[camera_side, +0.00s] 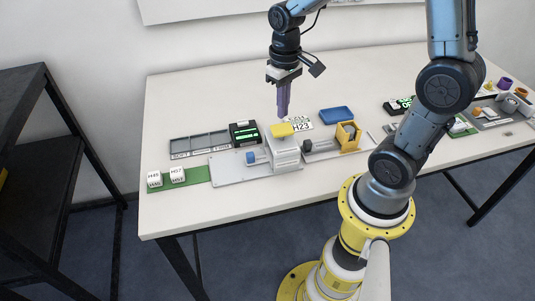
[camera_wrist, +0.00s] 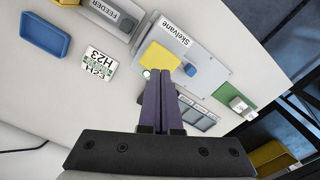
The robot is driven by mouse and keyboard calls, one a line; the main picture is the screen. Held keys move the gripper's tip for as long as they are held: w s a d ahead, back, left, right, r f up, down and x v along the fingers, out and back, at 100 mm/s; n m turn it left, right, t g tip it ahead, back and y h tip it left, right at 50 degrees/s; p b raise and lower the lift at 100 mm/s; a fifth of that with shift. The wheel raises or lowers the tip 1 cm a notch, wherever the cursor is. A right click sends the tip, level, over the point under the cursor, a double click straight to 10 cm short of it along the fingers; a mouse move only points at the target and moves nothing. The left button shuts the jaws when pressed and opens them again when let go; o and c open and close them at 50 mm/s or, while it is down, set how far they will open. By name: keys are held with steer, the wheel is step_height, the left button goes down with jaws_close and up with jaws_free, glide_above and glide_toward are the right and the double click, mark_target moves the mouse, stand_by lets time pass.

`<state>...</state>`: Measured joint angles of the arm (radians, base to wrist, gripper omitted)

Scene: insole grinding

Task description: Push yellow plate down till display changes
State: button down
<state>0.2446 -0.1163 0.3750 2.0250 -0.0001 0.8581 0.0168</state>
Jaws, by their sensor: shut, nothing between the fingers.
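The yellow plate (camera_side: 282,130) sits on top of a white block-shaped device on a grey base board (camera_side: 228,168). In the wrist view the yellow plate (camera_wrist: 162,60) lies just beyond my fingertips. My gripper (camera_side: 283,115) points down with its purple fingers shut and empty, just above the yellow plate. Its fingertips (camera_wrist: 160,76) overlap the plate's edge in the wrist view, and I cannot tell whether they touch it. A black display (camera_side: 244,133) with green lit lines stands left of the plate; its text is too small to read.
A blue tray (camera_side: 336,115), a card marked H23 (camera_side: 301,124) and a yellow holder (camera_side: 347,136) stand to the right. A grey compartment tray (camera_side: 199,144) and a green strip (camera_side: 196,176) with white blocks lie to the left. The table's back is clear.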

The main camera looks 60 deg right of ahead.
steer(key=shift+r, duration=1.95)
steer(key=shift+a, duration=0.1)
steer(key=s+a+r+n+t, duration=0.1)
steer(key=s+a+r+t, duration=0.1)
steer(key=s, duration=0.4)
steer(key=s+a+r+n+t, duration=0.2)
steer(key=s+a+r+t, duration=0.1)
steer(key=s+a+r, duration=0.1)
steer(key=shift+s+a+r+t, duration=0.3)
steer(key=shift+s+a, duration=0.15)
steer(key=shift+s, duration=0.5)
